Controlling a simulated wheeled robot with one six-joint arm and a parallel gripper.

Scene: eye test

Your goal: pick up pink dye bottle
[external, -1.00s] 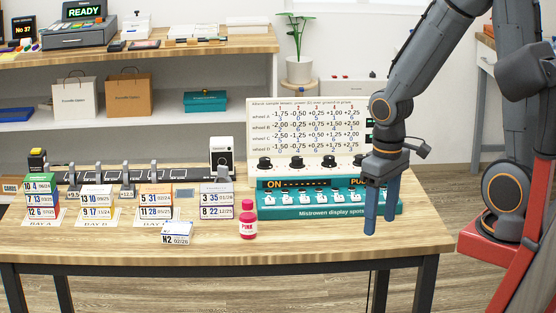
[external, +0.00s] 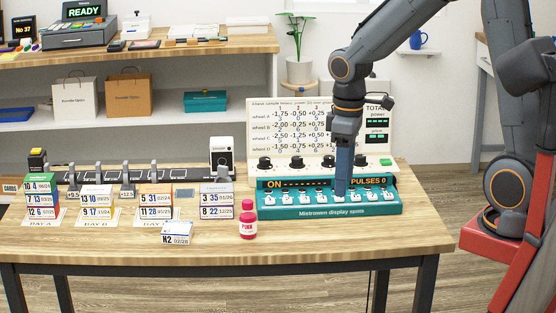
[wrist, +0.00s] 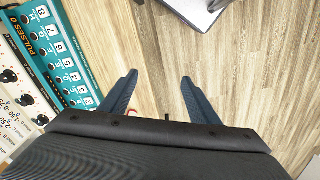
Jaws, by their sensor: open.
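The pink dye bottle (external: 248,222) stands upright on the wooden table near its front edge, with a white label reading PINK. It does not show in the wrist view. My gripper (external: 340,190) is up and to the right of the bottle, in front of the teal switch panel as the external camera sees it. There its blue fingers overlap, and their height over the panel is hard to tell. In the wrist view my gripper (wrist: 159,77) has its two fingers spread apart with nothing between them.
The teal panel (external: 290,212) with white switches stands right of the bottle, below a white board with knobs (external: 330,162). Left of the bottle are stacked date boxes (external: 216,200) and a small N2 box (external: 177,239). The table front (external: 330,245) is clear.

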